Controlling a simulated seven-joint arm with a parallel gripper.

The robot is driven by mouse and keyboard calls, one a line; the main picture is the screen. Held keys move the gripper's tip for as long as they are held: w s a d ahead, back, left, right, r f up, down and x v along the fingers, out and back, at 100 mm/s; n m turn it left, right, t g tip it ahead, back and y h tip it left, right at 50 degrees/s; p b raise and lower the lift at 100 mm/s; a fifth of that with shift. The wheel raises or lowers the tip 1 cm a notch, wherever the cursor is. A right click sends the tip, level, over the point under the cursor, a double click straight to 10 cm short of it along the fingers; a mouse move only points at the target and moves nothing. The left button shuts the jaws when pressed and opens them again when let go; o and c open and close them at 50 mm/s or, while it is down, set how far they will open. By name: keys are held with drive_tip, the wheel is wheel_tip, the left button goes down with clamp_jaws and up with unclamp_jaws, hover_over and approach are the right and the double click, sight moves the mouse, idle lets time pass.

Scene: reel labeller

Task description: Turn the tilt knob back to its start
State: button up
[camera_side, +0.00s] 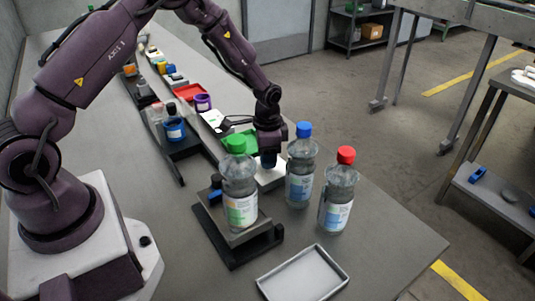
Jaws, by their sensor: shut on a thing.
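My gripper (268,153) points down behind the green-capped bottle, over a white block-like part (270,178). It is shut on a small dark blue part (268,162), which looks like the tilt knob. The fingers hide most of it, so its turn angle and any mark on it cannot be read.
A green-capped bottle (240,190) stands on a dark stand (245,240) in front. A blue-capped bottle (301,170) and a red-capped bottle (338,195) stand close on the right. An empty pale tray (303,275) lies near the front edge. Small items line the bench behind.

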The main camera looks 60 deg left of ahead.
drive_tip(key=n, duration=0.5)
drive_tip(key=shift+n, duration=0.3)
idle(0.4)
drive_tip(key=o, duration=0.9)
drive_tip(key=shift+o, duration=0.2)
wheel_tip(320, 180, up, 13)
